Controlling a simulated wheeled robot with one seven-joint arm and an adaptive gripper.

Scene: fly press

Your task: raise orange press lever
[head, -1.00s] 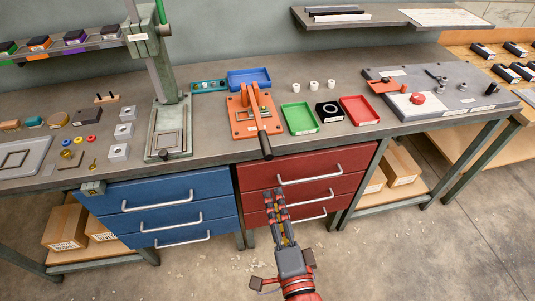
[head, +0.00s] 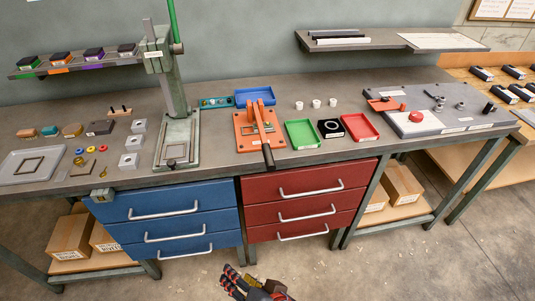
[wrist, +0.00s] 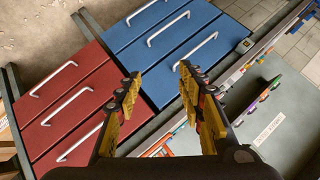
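The orange press (head: 248,138) stands on the workbench, behind the red drawers' top edge. Its lever (head: 268,155) has a dark handle that points down and forward past the bench's front edge. My gripper (head: 232,280) is low at the bottom of the head view, in front of the drawers and well away from the lever. In the wrist view my gripper (wrist: 157,92) has its two yellow-padded fingers spread wide, with nothing between them. The press lever cannot be made out in the wrist view.
Blue drawers (head: 165,215) and red drawers (head: 310,200) with silver handles sit below the bench. A green press column (head: 178,110) stands left of the orange press. Green (head: 302,134) and red (head: 361,128) trays lie to its right.

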